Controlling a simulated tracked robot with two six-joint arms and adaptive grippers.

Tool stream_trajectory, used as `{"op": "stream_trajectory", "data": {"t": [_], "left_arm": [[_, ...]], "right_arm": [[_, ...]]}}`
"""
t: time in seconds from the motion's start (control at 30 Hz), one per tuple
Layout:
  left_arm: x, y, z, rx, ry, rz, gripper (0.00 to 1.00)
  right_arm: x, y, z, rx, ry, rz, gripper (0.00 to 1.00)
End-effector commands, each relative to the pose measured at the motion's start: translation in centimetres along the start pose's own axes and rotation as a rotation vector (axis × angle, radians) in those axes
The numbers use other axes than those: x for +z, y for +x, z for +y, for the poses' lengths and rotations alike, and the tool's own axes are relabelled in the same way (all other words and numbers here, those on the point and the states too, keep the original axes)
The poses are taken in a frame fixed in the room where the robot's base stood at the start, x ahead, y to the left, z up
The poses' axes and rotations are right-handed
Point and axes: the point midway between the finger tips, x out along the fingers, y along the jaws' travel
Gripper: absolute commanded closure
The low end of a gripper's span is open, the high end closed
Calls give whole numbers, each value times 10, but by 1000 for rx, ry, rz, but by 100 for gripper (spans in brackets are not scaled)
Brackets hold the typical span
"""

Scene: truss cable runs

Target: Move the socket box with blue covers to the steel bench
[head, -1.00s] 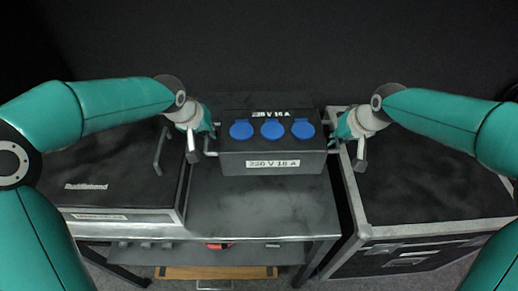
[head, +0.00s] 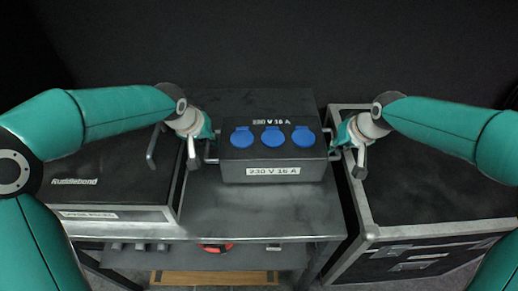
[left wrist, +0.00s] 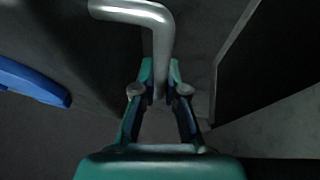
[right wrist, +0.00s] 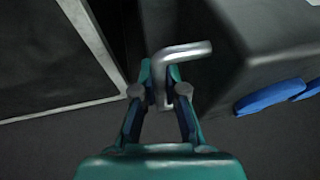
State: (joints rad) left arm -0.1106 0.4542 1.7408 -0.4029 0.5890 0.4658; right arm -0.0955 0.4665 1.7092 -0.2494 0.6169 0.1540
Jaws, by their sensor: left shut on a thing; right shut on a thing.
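The dark socket box (head: 235,168) with three blue round covers (head: 273,136) and a "230 V 16 A" label is over the steel bench (head: 245,213), upright and level. I cannot tell whether its underside touches the bench top. My left gripper (head: 208,140) is shut on the box's left bar handle, and the left wrist view shows the bent metal handle (left wrist: 161,45) between the fingers. My right gripper (head: 339,142) is shut on the right handle (right wrist: 185,50), which also shows in the right wrist view. The fingertips are partly hidden in the head view.
A black flight case (head: 435,190) with metal edges stands close at the right. A lower shelf holds a red item (head: 216,248). Bare bench top shows in front of the box.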

Motion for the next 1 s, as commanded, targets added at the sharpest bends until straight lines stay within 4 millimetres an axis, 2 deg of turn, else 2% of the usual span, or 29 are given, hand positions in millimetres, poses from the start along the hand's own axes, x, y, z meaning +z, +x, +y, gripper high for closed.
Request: {"op": "stream_trajectory", "data": {"t": [0.07,0.1,0.23,0.27,0.67,0.87,1.0], "left_arm": [[0,5,-5,-4,-2,6,100],[2,6,-5,-5,-2,1,88],[1,4,-4,-4,-2,1,66],[2,4,-4,-4,-2,1,64],[1,-2,-2,-1,-2,2,64],[1,-31,-2,-1,-3,5,64],[1,-60,-2,0,-2,6,64]], "right_arm": [[1,5,5,5,2,6,100],[2,6,5,5,2,2,88],[2,4,4,4,2,1,66],[2,4,4,3,1,1,64],[2,5,1,0,-1,0,64],[2,5,0,0,-1,0,64],[2,5,0,0,-2,0,64]]}}
